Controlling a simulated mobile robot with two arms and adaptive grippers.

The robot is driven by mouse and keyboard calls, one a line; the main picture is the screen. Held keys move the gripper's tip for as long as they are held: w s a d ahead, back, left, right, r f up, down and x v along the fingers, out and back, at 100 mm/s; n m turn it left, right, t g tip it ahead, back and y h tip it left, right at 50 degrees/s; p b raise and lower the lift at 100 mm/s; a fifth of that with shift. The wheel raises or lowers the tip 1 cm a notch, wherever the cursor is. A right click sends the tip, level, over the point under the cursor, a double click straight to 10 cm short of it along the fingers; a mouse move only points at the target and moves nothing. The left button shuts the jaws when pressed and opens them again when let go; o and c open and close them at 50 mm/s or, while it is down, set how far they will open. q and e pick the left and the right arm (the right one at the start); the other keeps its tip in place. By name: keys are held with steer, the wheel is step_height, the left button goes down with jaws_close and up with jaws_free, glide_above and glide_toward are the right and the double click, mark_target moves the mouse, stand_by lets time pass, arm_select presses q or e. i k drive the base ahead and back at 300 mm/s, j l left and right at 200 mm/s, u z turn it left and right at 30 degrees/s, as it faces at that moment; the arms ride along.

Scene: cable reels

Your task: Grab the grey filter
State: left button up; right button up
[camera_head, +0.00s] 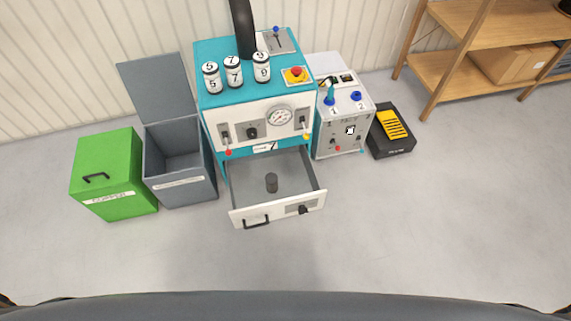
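A small dark grey cylinder (271,183), which looks like the grey filter, stands upright inside the open drawer (240,196) of the teal and white machine. The drawer is pulled out towards me, and nothing else shows inside it. It has a black handle and a black knob on its white front. Neither of my grippers is in view.
The teal machine (212,98) carries several numbered canisters (233,72) and a red button (296,72). An open grey bin (180,186) and a green box (112,174) stand left. A grey-white unit (343,129), black-yellow pedal (393,126) and wooden shelf (452,70) stand right. The front floor is clear.

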mark_target(271, 178)
steer(key=i+l+u, duration=0.3)
steer(key=u, duration=0.2)
steer(key=i+l+u, duration=0.5)
steer(key=k+j, duration=0.05)
steer(key=k, duration=0.05)
